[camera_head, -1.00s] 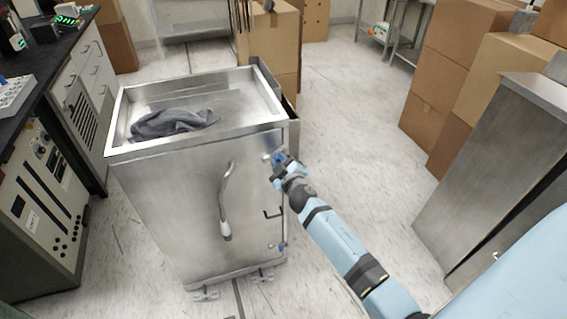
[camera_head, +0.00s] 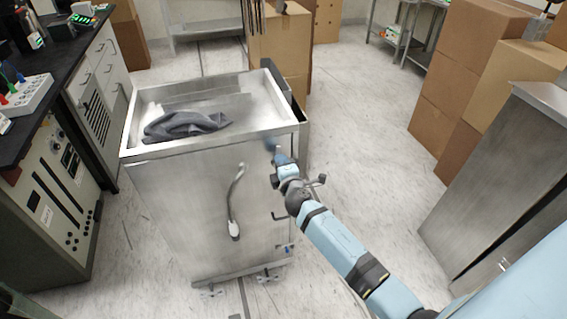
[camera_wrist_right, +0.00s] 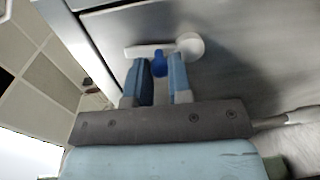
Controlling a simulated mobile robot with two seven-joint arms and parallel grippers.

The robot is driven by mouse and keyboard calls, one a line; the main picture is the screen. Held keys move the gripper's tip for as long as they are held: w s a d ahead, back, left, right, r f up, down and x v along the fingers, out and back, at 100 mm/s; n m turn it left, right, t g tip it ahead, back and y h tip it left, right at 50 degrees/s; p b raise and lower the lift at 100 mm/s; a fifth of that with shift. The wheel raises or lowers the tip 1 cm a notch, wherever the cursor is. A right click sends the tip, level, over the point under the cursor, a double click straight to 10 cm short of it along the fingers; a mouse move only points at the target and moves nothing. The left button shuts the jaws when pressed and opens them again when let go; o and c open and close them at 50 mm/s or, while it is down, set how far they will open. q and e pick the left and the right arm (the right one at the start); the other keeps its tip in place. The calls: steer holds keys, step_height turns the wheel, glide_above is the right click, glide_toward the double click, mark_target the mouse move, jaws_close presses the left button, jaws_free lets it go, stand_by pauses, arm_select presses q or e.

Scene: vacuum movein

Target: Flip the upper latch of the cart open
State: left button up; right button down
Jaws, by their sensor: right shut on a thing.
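The steel cart (camera_head: 190,200) stands upright in the middle of the head view. Its upper latch (camera_head: 270,145) is near the top right corner of the front face and is partly hidden by my right gripper (camera_head: 278,155). In the right wrist view, the latch (camera_wrist_right: 190,45) shows a white bar with a round white base and a blue knob. The blue knob lies between the two fingertips of my right gripper (camera_wrist_right: 161,75), which is shut on it. The bar lies roughly level across that picture. My left gripper is not in view.
A curved handle (camera_head: 235,205) and a lower latch (camera_head: 287,249) are on the same face. A grey cloth (camera_head: 185,125) lies in the cart's top tray. Cardboard boxes (camera_head: 465,80) and a steel cabinet (camera_head: 490,190) stand at the right, with bare floor between them and the cart.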

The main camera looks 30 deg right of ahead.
steer(key=shift+w+a+r+n, duration=0.1)
steer(key=shift+a+r+n, duration=0.05)
steer(key=shift+n, duration=0.45)
steer(key=c, duration=1)
jaws_free()
steer(key=shift+c, duration=0.2)
steer(key=f+v, duration=0.1)
steer(key=v, duration=1.2)
steer(key=shift+s+a+r, duration=0.2)
steer(key=shift+s+r, duration=0.15)
steer(key=shift+r, duration=0.1)
